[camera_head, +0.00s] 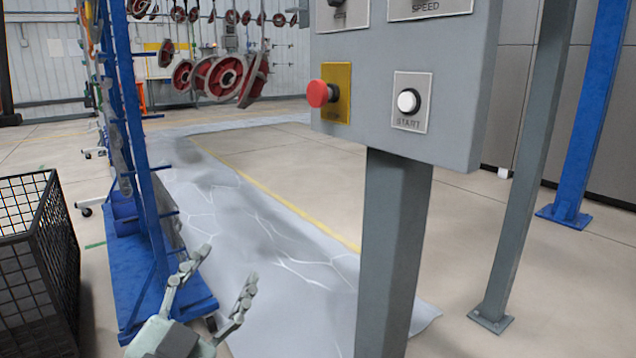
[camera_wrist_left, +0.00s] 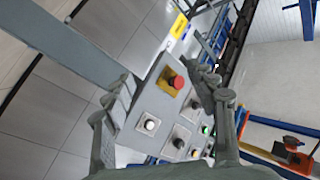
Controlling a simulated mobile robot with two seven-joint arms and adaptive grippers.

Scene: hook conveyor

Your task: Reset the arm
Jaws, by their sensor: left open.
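My left gripper (camera_head: 218,284) is in the lower left of the head view, its two fingers spread and nothing between them. It is apart from the grey control box (camera_head: 462,88), low and to the left of it. The box stands on a grey post and carries a red emergency button (camera_head: 318,94) on a yellow plate and a white START button (camera_head: 408,101). In the left wrist view the open fingers (camera_wrist_left: 160,100) frame the control box (camera_wrist_left: 150,103), with the red button (camera_wrist_left: 177,82) and the white button (camera_wrist_left: 150,124) between them. My right gripper is not in view.
A blue wheeled rack (camera_head: 140,150) stands at left, close to my left gripper. A black wire crate (camera_head: 62,235) is at the far left. Red-and-grey wheel parts (camera_head: 225,76) hang from the conveyor behind. Grey and blue posts (camera_head: 590,110) stand at right. Grey sheeting covers the middle floor.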

